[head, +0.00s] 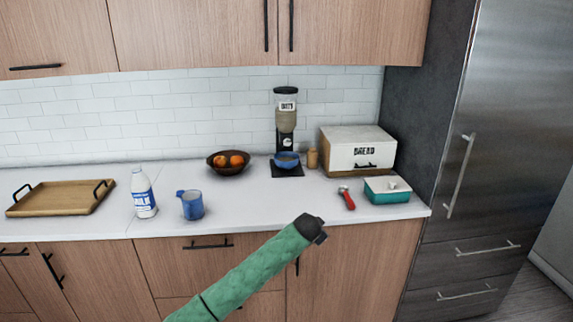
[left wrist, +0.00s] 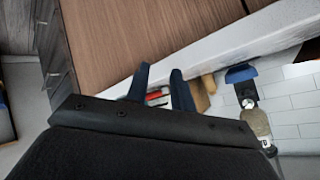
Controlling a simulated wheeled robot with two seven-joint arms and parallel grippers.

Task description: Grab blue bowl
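The blue bowl (head: 287,160) sits upright on the dark base of the coffee grinder, at the back of the white counter. It also shows in the left wrist view (left wrist: 240,74), right of my fingers. My left gripper (head: 314,230) is at the end of the green arm, in front of the counter's front edge, apart from the bowl. In the left wrist view the two dark fingers (left wrist: 160,69) stand apart with a gap and nothing held between them. My right gripper is not in view.
The coffee grinder (head: 285,115) rises behind the bowl. A fruit bowl (head: 228,170) is left of it; a wooden jar (head: 312,159) and bread box (head: 358,150) are right. A red-handled tool (head: 347,201) and teal dish (head: 387,196) lie nearer. Counter before the bowl is clear.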

